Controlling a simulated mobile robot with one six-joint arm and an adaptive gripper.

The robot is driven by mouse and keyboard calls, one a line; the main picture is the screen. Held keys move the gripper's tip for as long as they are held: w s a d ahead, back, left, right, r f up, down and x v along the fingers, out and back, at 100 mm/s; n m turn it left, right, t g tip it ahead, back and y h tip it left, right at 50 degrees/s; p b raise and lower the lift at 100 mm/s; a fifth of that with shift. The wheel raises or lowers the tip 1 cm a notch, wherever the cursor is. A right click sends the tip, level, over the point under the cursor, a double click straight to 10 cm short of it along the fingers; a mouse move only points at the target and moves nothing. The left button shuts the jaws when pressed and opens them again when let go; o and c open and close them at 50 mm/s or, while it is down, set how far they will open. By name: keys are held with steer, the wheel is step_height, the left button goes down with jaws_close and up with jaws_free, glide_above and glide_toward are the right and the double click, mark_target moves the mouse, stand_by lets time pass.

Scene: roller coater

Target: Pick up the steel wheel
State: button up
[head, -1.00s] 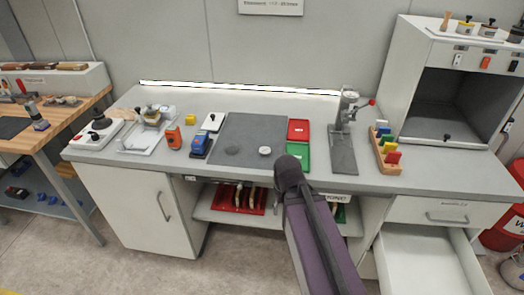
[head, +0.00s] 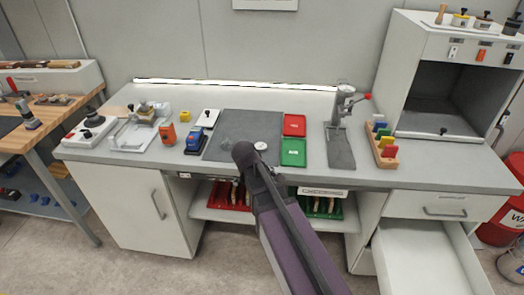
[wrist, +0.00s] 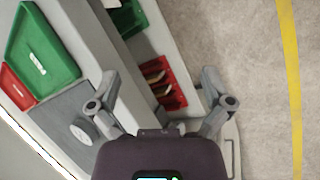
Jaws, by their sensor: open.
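A small pale round disc, which looks like the steel wheel (head: 260,146), lies on the dark grey mat (head: 252,122) on the bench. My arm's dark end stands just left of it in the head view. In the wrist view a round silvery disc, likely the same wheel (wrist: 80,132), lies at the lower left, outside my fingers. My gripper (wrist: 160,98) is open and empty, its fingers spread wide above the bench's front side and the floor. The head view does not show my fingers.
A red tray (head: 294,125) and a green tray (head: 293,152) lie right of the mat. A blue device (head: 196,140) stands left of it. A lever press (head: 341,130) stands farther right. A red bin (wrist: 166,90) sits on the shelf below. The mat's back is clear.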

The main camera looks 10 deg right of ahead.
steer(key=w+a+n+h, duration=0.1)
steer(key=w+n, duration=0.1)
steer(key=w, duration=0.1)
steer(key=w+a+r+n+t+h+b, duration=0.1)
steer(key=w+a+n, duration=0.1)
steer(key=w+n, duration=0.1)
steer(key=w+a+r+n+t+h, duration=0.1)
steer(key=w+a+n+h, duration=0.1)
steer(key=w, duration=0.1)
steer(key=shift+w+r+n+b, duration=0.1)
steer(key=shift+w+n+b, duration=0.15)
steer(key=shift+n+b, duration=0.15)
steer(key=w+a+r+n+t+h, duration=0.1)
steer(key=w+a+n, duration=0.1)
steer(key=w+a+r+n+h, duration=0.1)
steer(key=a+n, duration=0.1)
steer(key=w+a+r+n+t+h+b, duration=0.1)
steer(key=w+a+r+n, duration=0.1)
steer(key=shift+w+a+t, duration=0.25)
steer(key=shift+w+t, duration=0.05)
steer(key=shift+d, duration=0.1)
steer(key=b, duration=0.3)
glide_toward(260, 146)
steer(key=shift+w+d+f, duration=0.8)
steer(key=shift+d, duration=0.25)
steer(key=shift+x, duration=0.75)
steer(key=shift+r, duration=0.1)
